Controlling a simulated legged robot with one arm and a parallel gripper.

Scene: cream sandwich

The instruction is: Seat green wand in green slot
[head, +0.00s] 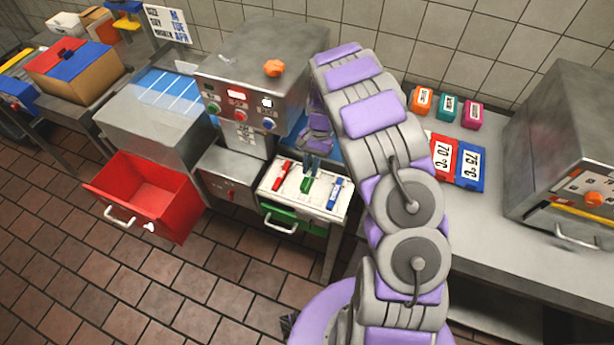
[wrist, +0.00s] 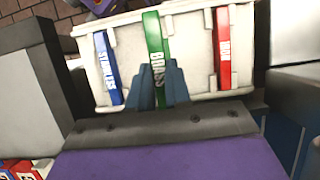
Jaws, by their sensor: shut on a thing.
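The green wand (wrist: 155,40) lies in the middle of a white slotted tray, between a blue wand and a red wand. It also shows in the head view (head: 305,185). My gripper (wrist: 158,85) is shut on the lower end of the green wand, with its dark fingers on both sides. In the head view my gripper (head: 310,165) is small and partly behind the arm. The white tray (wrist: 190,60) stands on a counter unit. The green slot is hidden under the wand, and I cannot tell whether the wand is fully down in it.
The red wand (head: 282,176) and blue wand (head: 335,192) lie in the tray on either side. Below is a green drawer with a handle (head: 280,222). An open red drawer (head: 145,195) juts out at left. A steel machine (head: 265,75) stands behind the tray.

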